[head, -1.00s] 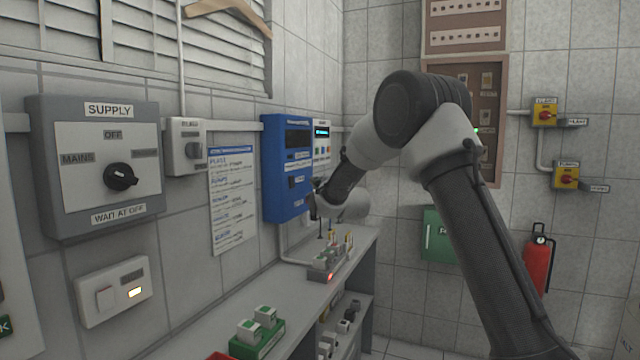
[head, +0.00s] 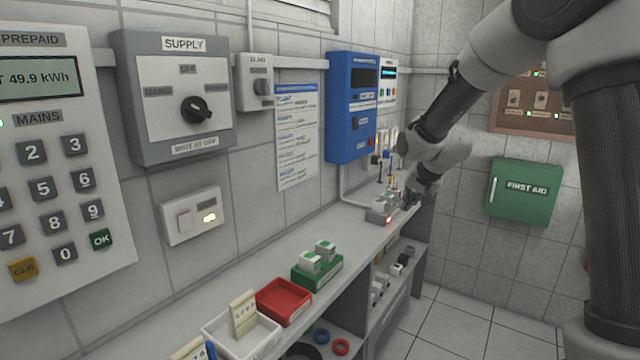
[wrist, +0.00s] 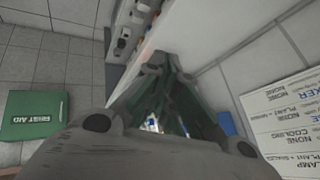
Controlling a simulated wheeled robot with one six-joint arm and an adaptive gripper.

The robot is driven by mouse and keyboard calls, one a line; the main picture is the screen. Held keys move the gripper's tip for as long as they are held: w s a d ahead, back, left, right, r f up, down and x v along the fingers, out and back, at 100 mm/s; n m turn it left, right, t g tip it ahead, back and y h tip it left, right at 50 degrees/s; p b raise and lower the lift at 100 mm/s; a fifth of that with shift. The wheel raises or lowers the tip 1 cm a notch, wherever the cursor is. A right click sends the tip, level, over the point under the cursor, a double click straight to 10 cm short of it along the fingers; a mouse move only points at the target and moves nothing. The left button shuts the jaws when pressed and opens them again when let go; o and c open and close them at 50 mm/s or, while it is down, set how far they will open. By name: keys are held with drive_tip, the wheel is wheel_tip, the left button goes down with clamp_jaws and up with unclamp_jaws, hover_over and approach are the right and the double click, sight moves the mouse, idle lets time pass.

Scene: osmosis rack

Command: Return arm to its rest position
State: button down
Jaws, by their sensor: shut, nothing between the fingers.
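My arm reaches in from the right of the head view, bent over at the elbow. Its wrist hangs above the far end of the bench (head: 345,232). My gripper (head: 408,203) is small there and partly hidden by its own wrist, close to the grey block with a red light (head: 380,216). In the wrist view my gripper (wrist: 165,70) has its fingers together, with nothing seen between them. I cannot tell whether it touches anything on the bench.
The blue unit (head: 350,108) is on the wall left of my wrist. A green first aid box (head: 523,192) is on the far wall. The floor (head: 460,320) right of the bench is clear.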

drive_tip(key=s+d+r+n+g, duration=0.1)
drive_tip(key=s+d+r, duration=0.2)
drive_tip(key=s, duration=1)
drive_tip(key=s+d+r+n+g+h, duration=0.1)
drive_tip(key=s+d+r+n, duration=0.1)
drive_tip(key=s, duration=1.1)
drive_tip(key=s+d+r+n+g, duration=0.1)
drive_tip(key=s+d+r, duration=0.3)
drive_tip(key=s, duration=1)
drive_tip(key=shift+d+n, duration=0.5)
drive_tip(key=shift+d, duration=0.35)
